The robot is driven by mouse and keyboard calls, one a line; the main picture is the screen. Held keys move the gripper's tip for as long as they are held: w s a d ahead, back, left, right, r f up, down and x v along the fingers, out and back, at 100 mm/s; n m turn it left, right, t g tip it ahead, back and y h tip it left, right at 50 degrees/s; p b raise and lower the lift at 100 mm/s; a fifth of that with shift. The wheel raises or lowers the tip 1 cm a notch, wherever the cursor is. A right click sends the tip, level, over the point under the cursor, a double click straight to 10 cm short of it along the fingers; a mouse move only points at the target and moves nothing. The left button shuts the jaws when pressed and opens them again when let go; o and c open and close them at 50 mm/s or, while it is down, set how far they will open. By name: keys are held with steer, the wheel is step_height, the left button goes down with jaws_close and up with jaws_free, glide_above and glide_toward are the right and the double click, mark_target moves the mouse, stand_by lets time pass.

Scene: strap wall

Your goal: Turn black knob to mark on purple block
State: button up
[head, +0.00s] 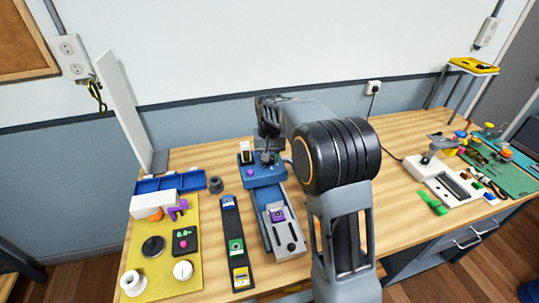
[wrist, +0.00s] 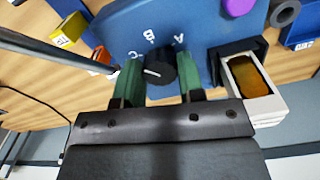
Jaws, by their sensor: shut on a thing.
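The black knob (wrist: 165,66) sits on a blue panel (wrist: 205,45) marked with white letters A, B and C. Its white pointer line faces left in the wrist view, nearest the C and a little below it. My gripper (wrist: 160,84) has its green fingers on either side of the knob and is shut on it. In the head view my gripper (head: 267,152) is over the blue fixture (head: 263,180), and the knob is hard to make out there. A purple block (head: 278,214) sits on the grey slide in front of the fixture; its mark is too small to read.
A white holder with an amber piece (wrist: 253,82) stands close right of my fingers in the wrist view. A black strip with coloured blocks (head: 236,245) and a yellow mat (head: 165,270) lie left of the slide. Bare wood shows to its right.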

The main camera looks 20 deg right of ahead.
steer(key=shift+n, duration=2)
steer(key=o, duration=0.9)
step_height(320, 180, up, 14)
steer(key=shift+d+f, duration=0.1)
